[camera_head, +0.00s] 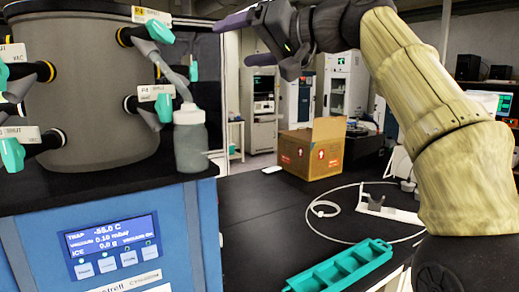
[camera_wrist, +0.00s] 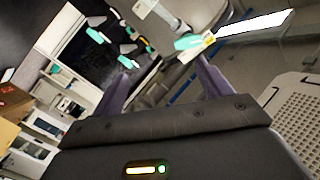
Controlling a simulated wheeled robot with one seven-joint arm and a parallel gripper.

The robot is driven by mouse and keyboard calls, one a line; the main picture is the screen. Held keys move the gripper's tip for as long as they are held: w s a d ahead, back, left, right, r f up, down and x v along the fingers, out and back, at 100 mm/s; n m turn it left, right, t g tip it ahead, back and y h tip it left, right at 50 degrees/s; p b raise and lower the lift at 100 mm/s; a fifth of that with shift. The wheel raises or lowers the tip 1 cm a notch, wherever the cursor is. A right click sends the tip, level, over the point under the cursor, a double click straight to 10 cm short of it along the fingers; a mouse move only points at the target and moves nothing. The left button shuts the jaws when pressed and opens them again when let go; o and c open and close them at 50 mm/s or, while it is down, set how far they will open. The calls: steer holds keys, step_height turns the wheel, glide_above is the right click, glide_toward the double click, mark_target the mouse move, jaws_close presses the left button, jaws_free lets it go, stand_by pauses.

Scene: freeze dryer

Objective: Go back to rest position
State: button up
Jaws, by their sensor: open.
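My gripper (camera_head: 236,42) is raised high at the top middle of the head view, to the right of the freeze dryer drum (camera_head: 95,95). Its purple fingers point left, and they are spread with nothing between them. The wrist view shows the same two fingers apart (camera_wrist: 163,85), with the dryer's valves beyond them. My arm comes in from the right, with its beige sleeve in front of the background. A grey translucent flask (camera_head: 190,142) sits below a teal-handled valve (camera_head: 160,32) on the drum's right side, clear of my gripper.
The blue dryer cabinet (camera_head: 190,215) with a lit display (camera_head: 112,238) fills the lower left. On the black bench are a cardboard box (camera_head: 311,148), a teal tray (camera_head: 340,266), a white cable (camera_head: 322,208) and a white stand (camera_head: 390,208). The bench middle is clear.

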steer(key=w+f+m+h+p, duration=0.3)
steer(key=w+f+h, duration=0.3)
steer(key=f, duration=0.7)
steer(key=d+f+m+g+h+p, duration=0.1)
steer(key=d+f+h, duration=0.15)
steer(key=f, duration=0.65)
steer(key=d+f+m+g+h+p, duration=0.15)
steer(key=d+f, duration=0.25)
steer(key=f, duration=0.5)
steer(key=s+d+f+g+h+p, duration=0.2)
steer(key=s+d+f, duration=0.3)
steer(key=s+f, duration=0.5)
steer(key=s+d+f+g+h+p, duration=0.2)
steer(key=s+d+f, duration=0.4)
steer(key=s+f, duration=0.5)
steer(key=shift+s+d+p, duration=0.25)
steer(key=shift+d+p, duration=0.05)
steer(key=shift+p, duration=0.2)
